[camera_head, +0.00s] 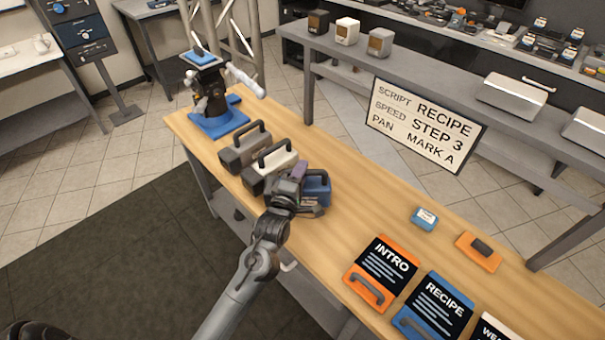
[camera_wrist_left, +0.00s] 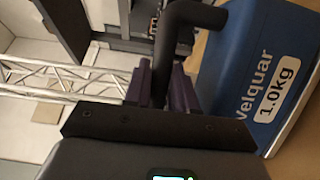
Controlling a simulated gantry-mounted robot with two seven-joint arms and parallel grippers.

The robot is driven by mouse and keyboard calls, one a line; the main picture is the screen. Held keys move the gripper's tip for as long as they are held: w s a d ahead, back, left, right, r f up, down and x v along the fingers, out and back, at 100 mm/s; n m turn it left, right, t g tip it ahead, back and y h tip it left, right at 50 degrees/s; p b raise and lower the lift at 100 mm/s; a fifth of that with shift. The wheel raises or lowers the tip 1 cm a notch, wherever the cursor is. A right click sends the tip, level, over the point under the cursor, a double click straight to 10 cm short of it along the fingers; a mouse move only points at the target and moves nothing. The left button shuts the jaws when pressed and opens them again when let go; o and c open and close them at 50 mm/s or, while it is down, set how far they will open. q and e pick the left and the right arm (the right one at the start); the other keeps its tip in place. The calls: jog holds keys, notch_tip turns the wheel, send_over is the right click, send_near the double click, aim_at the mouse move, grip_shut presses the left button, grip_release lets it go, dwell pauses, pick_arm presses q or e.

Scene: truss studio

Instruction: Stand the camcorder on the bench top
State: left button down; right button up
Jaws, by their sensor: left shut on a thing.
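A blue camcorder (camera_head: 317,188) with a black top handle is at the bench top (camera_head: 355,220), partly hidden behind my left gripper (camera_head: 297,178). In the left wrist view the purple fingers are shut on the black handle (camera_wrist_left: 188,18). The camcorder's blue side (camera_wrist_left: 262,85) there reads "velquar 1.0kg". I cannot tell whether its underside touches the wood. A cream camcorder (camera_head: 274,162) and a grey camcorder (camera_head: 240,153) stand upright on the bench, left of the gripper. My right gripper is not in view.
A blue-based stand (camera_head: 222,122) with a black head is at the bench's far left end. INTRO (camera_head: 385,265) and RECIPE (camera_head: 437,305) cards, a small blue box (camera_head: 425,218) and an orange plate (camera_head: 475,256) lie rightward. Bare wood separates them from the camcorders.

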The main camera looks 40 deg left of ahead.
pick_arm(q)
jog(key=shift+w+a+f, duration=0.2)
jog(key=shift+w+f, duration=0.15)
jog(key=shift+w, duration=0.25)
jog(key=shift+f, duration=0.15)
jog(key=c, duration=1.4)
grip_release()
jog(key=shift+f, duration=0.3)
jog(key=o, duration=0.5)
jog(key=shift+r, duration=0.2)
